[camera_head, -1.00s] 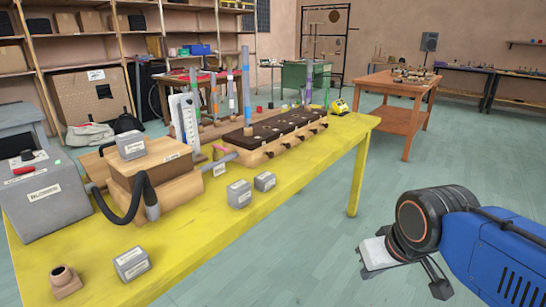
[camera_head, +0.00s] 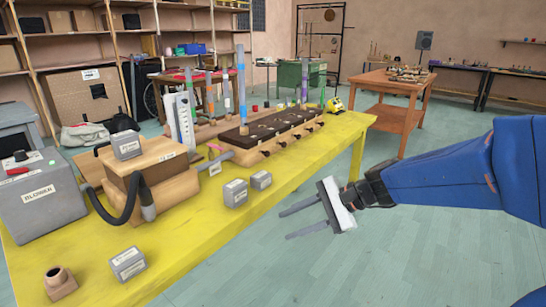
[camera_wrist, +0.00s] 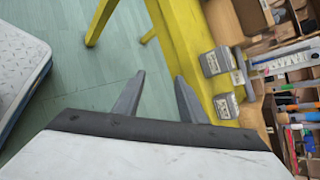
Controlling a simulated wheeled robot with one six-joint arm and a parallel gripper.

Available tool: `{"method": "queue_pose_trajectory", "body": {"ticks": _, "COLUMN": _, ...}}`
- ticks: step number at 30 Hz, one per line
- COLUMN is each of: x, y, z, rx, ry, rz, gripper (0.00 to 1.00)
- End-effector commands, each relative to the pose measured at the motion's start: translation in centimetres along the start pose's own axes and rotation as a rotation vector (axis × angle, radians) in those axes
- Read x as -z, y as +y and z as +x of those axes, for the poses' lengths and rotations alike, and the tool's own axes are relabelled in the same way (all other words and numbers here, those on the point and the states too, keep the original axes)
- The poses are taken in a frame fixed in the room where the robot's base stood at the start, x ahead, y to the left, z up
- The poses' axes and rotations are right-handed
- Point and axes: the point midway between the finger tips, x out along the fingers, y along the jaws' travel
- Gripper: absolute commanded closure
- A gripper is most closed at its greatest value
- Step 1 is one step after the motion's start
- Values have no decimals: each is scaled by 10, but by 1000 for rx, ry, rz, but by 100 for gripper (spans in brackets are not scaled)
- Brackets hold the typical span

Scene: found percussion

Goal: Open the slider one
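The wooden wind chest (camera_head: 247,157) with a dark top stands on the yellow table, with several small dark slider knobs (camera_head: 283,144) along its front side. I cannot tell which knob is slider one, and none looks clearly pulled out. My gripper (camera_head: 287,224) is in front of the table's near side, to the right of and lower in the picture than the knobs, apart from them. Its two fingers are spread and empty. In the wrist view, the open fingers (camera_wrist: 160,77) point toward the floor and table edge.
The yellow table (camera_head: 195,262) carries a grey blower (camera_head: 45,205), a wooden bellows box (camera_head: 150,160) with a black hose (camera_head: 130,205), grey weights (camera_head: 235,193) and upright pipes (camera_head: 241,85). An orange table (camera_head: 395,120) stands behind. The floor on the right is clear.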

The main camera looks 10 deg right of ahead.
Motion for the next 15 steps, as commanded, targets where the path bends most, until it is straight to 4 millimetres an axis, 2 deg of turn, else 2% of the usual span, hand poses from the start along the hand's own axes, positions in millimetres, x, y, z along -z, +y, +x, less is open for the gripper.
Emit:
{"method": "queue_pose_trajectory", "body": {"ticks": 5, "x": 34, "y": -60, "z": 0, "rx": 193, "ry": -115, "rz": 288, "gripper": 63}}
{"method": "queue_pose_trajectory", "body": {"ticks": 9, "x": 71, "y": -104, "z": -10, "rx": 354, "ry": -204, "rz": 500, "gripper": 63}}
{"method": "queue_pose_trajectory", "body": {"ticks": 15, "x": 131, "y": -152, "z": -34, "rx": 566, "ry": -313, "rz": 742, "gripper": 63}}
